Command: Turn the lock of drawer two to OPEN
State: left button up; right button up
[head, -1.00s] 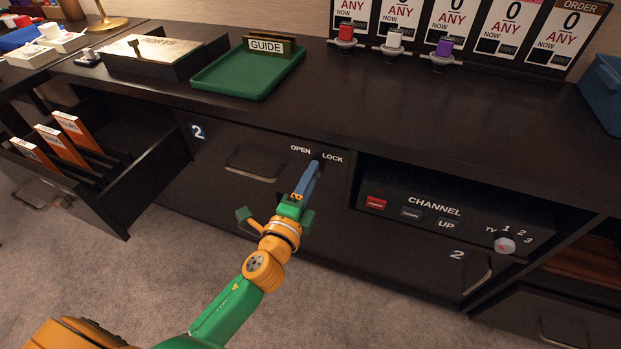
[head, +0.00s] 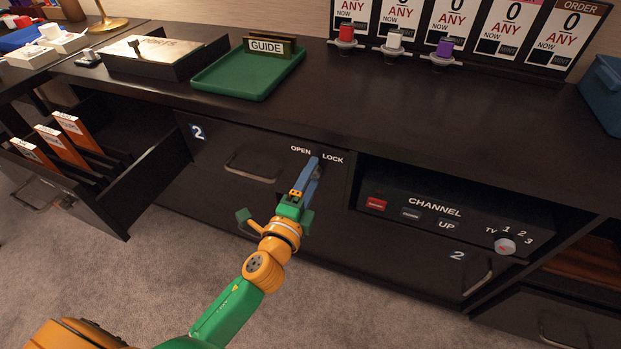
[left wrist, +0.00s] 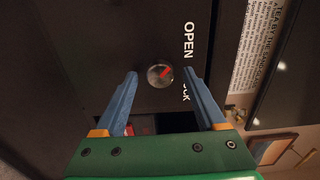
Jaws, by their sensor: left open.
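Drawer two (head: 228,165) is a dark closed drawer with a handle (head: 250,168) and a white-on-blue 2. The words OPEN and LOCK are printed at its upper right. In the left wrist view the lock (left wrist: 159,75) is a round silver knob with a red mark, which points up and right, between the words OPEN and LOCK. My left gripper (head: 314,163) is at the lock and hides it in the head view. In the left wrist view its blue fingers (left wrist: 160,75) are open, one on each side of the knob, with gaps visible. My right gripper is not in view.
An open drawer with orange-tabbed files (head: 68,140) juts out at the left. A channel panel (head: 440,215) with a knob and buttons sits right of drawer two. A green tray (head: 235,82) with a GUIDE sign and several dispensers stand on the counter (head: 340,110).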

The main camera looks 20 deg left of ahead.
pick_arm(q)
jog(key=s, duration=0.7)
jog(key=shift+a+b, duration=0.15)
jog(key=shift+b, duration=0.15)
